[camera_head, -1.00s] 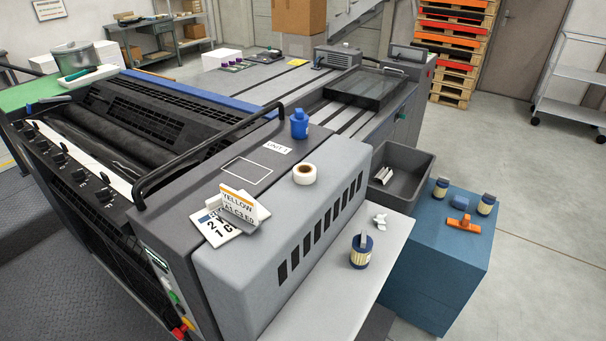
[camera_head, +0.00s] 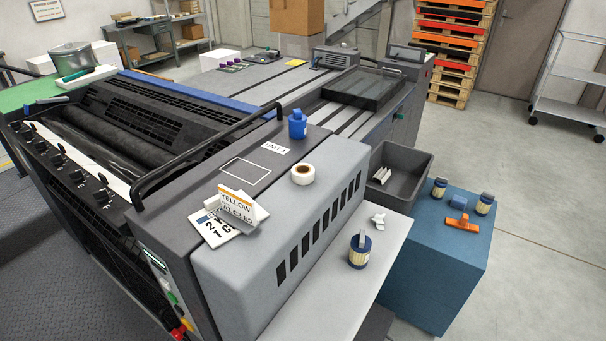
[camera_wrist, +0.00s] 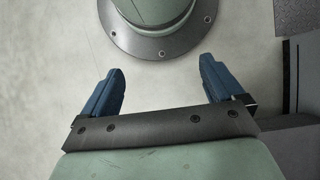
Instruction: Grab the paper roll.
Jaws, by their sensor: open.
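The paper roll (camera_head: 303,174) is a small white roll with a tan core. It lies flat on top of the grey press housing in the head view, just right of a white square outline. My gripper (camera_wrist: 162,88) shows only in the wrist view. Its two blue fingers are spread apart with nothing between them. The wrist view looks down on a pale floor and a round bolted base (camera_wrist: 163,40). The paper roll is not in the wrist view, and my gripper is not in the head view.
A blue bottle (camera_head: 297,124) stands behind the roll. A folded "YELLOW" card (camera_head: 237,205) and number plates stand to its left. A black rail (camera_head: 205,150) arches left of the housing. A grey bin (camera_head: 421,165), a blue cabinet (camera_head: 430,285) and a blue-lidded jar (camera_head: 360,251) are to the right.

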